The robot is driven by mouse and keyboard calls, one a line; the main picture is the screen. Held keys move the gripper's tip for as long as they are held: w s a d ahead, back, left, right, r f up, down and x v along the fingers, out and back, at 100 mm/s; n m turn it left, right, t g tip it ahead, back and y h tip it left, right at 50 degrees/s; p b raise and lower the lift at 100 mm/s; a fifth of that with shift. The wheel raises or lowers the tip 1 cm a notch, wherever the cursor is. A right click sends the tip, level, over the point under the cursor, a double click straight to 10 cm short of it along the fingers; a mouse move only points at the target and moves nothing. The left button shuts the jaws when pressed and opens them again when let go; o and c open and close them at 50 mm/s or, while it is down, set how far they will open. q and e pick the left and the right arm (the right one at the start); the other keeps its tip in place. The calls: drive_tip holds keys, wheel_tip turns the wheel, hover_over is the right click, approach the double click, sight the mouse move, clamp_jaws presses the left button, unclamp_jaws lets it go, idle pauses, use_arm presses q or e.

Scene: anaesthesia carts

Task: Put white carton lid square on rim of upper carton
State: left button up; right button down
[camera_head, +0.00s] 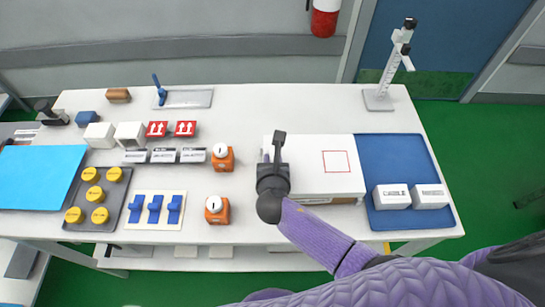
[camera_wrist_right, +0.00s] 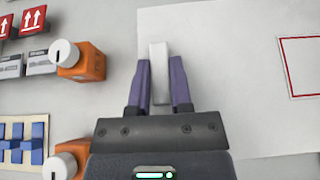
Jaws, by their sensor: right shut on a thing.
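The white carton lid (camera_head: 312,165) lies flat over the carton in the middle right of the table, with a red square outline (camera_head: 336,161) on its top. It also fills much of the right wrist view (camera_wrist_right: 225,60). A thin strip of the upper carton (camera_head: 345,201) shows below the lid's near edge; the rest is hidden, so I cannot tell whether the lid touches the rim all round. My right gripper (camera_head: 279,140) is over the lid's left part. In the right wrist view its fingers (camera_wrist_right: 160,85) are shut on a white upright bar. My left gripper is not in view.
A blue tray (camera_head: 387,150) with two white boxes (camera_head: 410,196) is just right of the lid. Two orange blocks with white knobs (camera_head: 223,160) stand close to the left. A measuring stand (camera_head: 385,85) rises at the back right. The table behind the lid is clear.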

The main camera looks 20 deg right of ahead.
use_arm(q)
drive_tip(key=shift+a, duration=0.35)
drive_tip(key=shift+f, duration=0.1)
use_arm(e)
drive_tip(key=shift+f, duration=0.25)
drive_tip(key=shift+c, duration=2.2)
unclamp_jaws()
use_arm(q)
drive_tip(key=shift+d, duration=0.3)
use_arm(e)
drive_tip(key=shift+s+a+r, duration=0.1)
drive_tip(key=shift+s+r, duration=0.1)
use_arm(q)
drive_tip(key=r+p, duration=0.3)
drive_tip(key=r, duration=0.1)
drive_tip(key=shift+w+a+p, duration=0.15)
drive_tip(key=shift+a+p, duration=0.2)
drive_tip(key=shift+p, duration=0.05)
use_arm(e)
drive_tip(key=v, duration=0.9)
drive_tip(key=shift+s, duration=0.2)
